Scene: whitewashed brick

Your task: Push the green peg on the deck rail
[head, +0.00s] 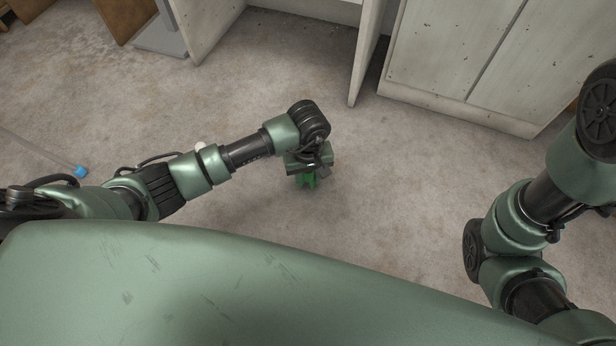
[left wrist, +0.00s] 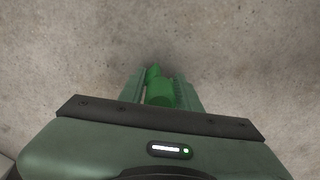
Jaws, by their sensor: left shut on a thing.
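The green peg (head: 308,181) shows at the tip of my left gripper (head: 306,174) in the head view, over bare floor. In the left wrist view the green peg (left wrist: 160,92) sits between the two fingers of my left gripper (left wrist: 160,85), which is shut on it. The gripper and the floor behind it fill that view. My right arm comes in at the right of the head view, but I do not see its gripper. I see no deck rail in either view.
A pale worn cabinet (head: 455,55) stands at the back right, with an open-fronted pale unit (head: 366,50) beside it. A thin rod with a blue end (head: 80,171) lies at the left. The concrete floor (head: 400,190) around the left gripper is clear.

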